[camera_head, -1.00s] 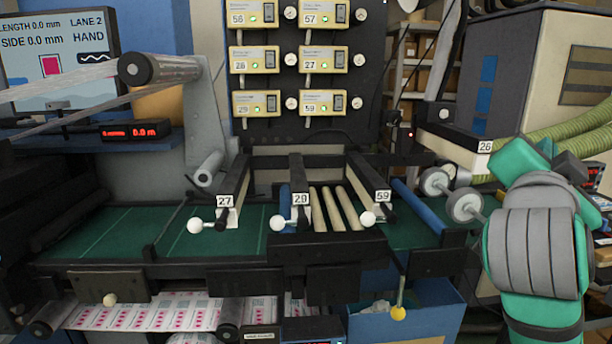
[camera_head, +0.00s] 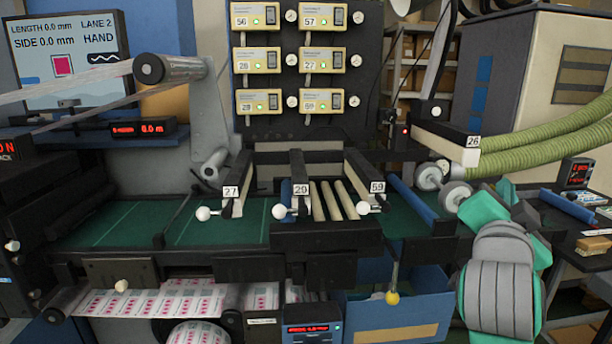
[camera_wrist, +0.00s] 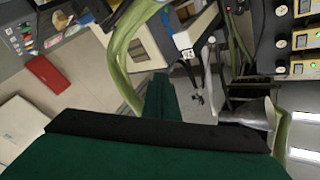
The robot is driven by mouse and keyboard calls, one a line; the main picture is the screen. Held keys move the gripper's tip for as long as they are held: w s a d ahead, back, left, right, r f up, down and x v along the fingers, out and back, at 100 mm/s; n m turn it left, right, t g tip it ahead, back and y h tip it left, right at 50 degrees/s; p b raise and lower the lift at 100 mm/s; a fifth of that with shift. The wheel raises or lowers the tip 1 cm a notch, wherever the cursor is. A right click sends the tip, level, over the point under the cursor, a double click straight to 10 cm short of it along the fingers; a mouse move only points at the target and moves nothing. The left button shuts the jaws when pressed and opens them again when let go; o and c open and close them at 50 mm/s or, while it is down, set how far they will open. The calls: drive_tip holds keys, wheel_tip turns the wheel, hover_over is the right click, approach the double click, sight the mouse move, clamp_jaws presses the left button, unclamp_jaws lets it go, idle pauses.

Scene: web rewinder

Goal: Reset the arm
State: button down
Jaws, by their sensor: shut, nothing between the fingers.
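My arm (camera_head: 500,285), green with grey ribbed bands, is low at the right of the head view, in front of the machine's right end. Its green and dark far parts overlap the area just below two grey rollers. My gripper (camera_wrist: 160,97) shows in the wrist view as a narrow green piece beyond a wide green and black body. Its fingers are together and hold nothing. They appear to be in free air, clear of the machine. The fingertips cannot be made out in the head view.
The web rewinder's green bed (camera_head: 110,230) carries levers tagged 27 (camera_head: 231,190), 29 (camera_head: 301,188) and 59 (camera_head: 377,187). A bar tagged 26 (camera_head: 445,138) and green hoses (camera_head: 545,145) are near my arm. A blue bin (camera_head: 420,300) stands left of it.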

drive_tip(key=w+a+f+n+y, duration=0.15)
drive_tip(key=a+f, duration=0.35)
drive_tip(key=f, duration=0.6)
drive_tip(key=a+f+n+t+y, duration=0.1)
drive_tip(key=a+f+y, duration=0.1)
drive_tip(key=a+f, duration=0.65)
drive_tip(key=a+f+n+y, duration=0.2)
drive_tip(key=f, duration=1.2)
drive_tip(key=s+a+f+n+y, duration=0.2)
drive_tip(key=s+a+f, duration=0.75)
drive_tip(key=f, duration=0.35)
drive_tip(key=s+a+f+n+y, duration=0.1)
drive_tip(key=s+a+f+n, duration=0.1)
drive_tip(key=s, duration=0.8)
drive_tip(key=s+a+f+n+g+y, duration=0.1)
drive_tip(key=s+a+f+n, duration=0.2)
drive_tip(key=s, duration=0.7)
drive_tip(key=s+a+f+n+y, duration=0.1)
drive_tip(key=s+a, duration=0.3)
drive_tip(key=s, duration=0.6)
drive_tip(key=shift+s+a+f+n+g, duration=0.25)
drive_tip(key=shift+s+f+n+g, duration=0.05)
drive_tip(key=shift+f+n, duration=0.4)
